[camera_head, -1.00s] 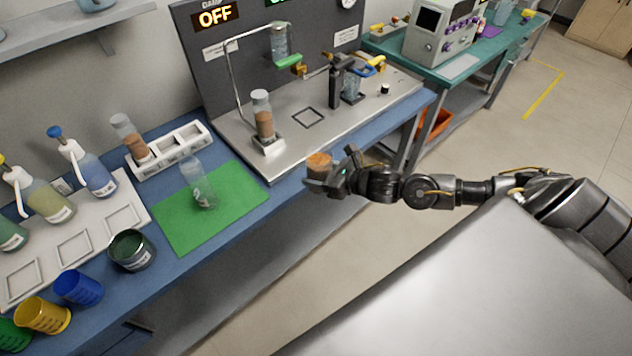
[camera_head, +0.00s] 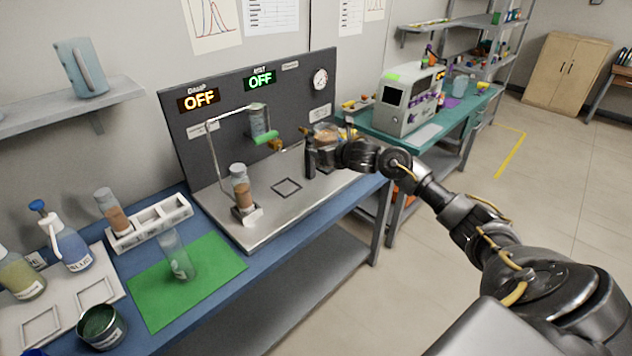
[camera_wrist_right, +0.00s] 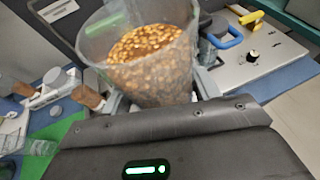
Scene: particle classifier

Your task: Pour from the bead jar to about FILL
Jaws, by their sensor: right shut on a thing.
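My right gripper (camera_head: 338,150) is shut on the bead jar (camera_head: 323,130), a clear wide jar of orange-brown beads. It holds the jar raised, in front of the panel's right part. In the right wrist view the jar (camera_wrist_right: 150,75) is filled well up with beads and slightly tilted. A tall tube with brown beads (camera_head: 241,190) stands in a small holder on the metal plate. My left gripper is out of view.
A white rack (camera_head: 148,232) holds another brown-filled tube (camera_head: 112,212). A thin bent pipe and a hanging vessel with a green part (camera_head: 265,136) rise from the metal plate (camera_head: 270,215). A dark pot (camera_head: 101,326) and spray bottles stand at left. Part of the mat is bare.

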